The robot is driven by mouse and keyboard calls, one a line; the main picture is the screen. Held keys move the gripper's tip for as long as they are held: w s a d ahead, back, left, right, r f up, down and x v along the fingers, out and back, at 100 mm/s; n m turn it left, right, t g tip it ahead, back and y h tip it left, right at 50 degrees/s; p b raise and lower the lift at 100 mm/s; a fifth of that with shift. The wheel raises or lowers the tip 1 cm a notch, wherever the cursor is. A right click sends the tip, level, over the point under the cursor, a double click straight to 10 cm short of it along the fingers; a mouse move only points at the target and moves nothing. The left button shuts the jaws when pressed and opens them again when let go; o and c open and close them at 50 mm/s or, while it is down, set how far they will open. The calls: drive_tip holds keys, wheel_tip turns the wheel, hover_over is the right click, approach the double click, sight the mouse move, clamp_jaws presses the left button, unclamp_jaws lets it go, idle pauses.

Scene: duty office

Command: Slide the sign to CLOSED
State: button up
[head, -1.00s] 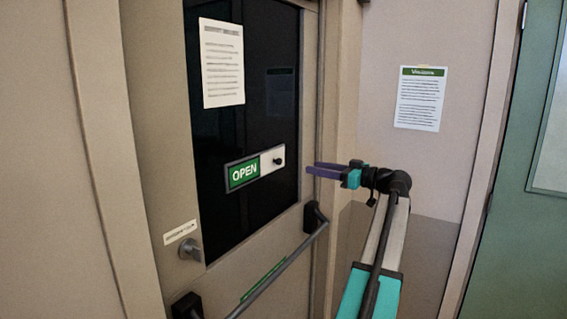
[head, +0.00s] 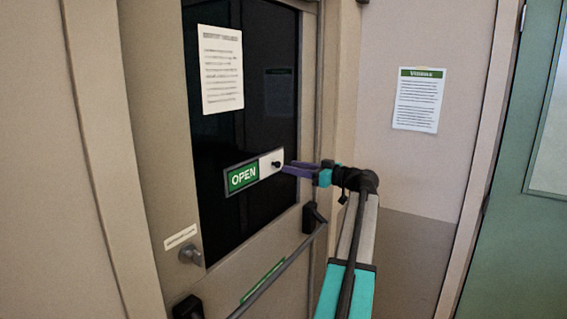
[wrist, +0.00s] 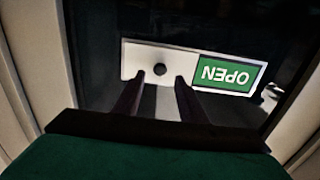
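The sign (head: 254,172) is a flat slider on the door's dark window, with a green OPEN panel at its left and a white slider with a black knob (head: 276,164) at its right. In the wrist view the sign (wrist: 180,60) appears upside down, with the knob (wrist: 160,69) at its white part. My gripper (head: 288,169) is just right of the knob in the head view. Its two purple fingers are open, and in the wrist view the fingertips (wrist: 159,78) lie to either side of the knob. I cannot tell whether they touch it.
A push bar (head: 275,275) crosses the door below the window, and a round door knob (head: 190,255) sits at lower left. A printed sheet (head: 221,69) hangs on the window. A visitors notice (head: 418,99) hangs on the right wall.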

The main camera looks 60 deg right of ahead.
sight(279, 164)
drive_tip(key=shift+w+p, duration=0.7)
drive_tip(key=shift+w, duration=1.85)
clamp_jaws()
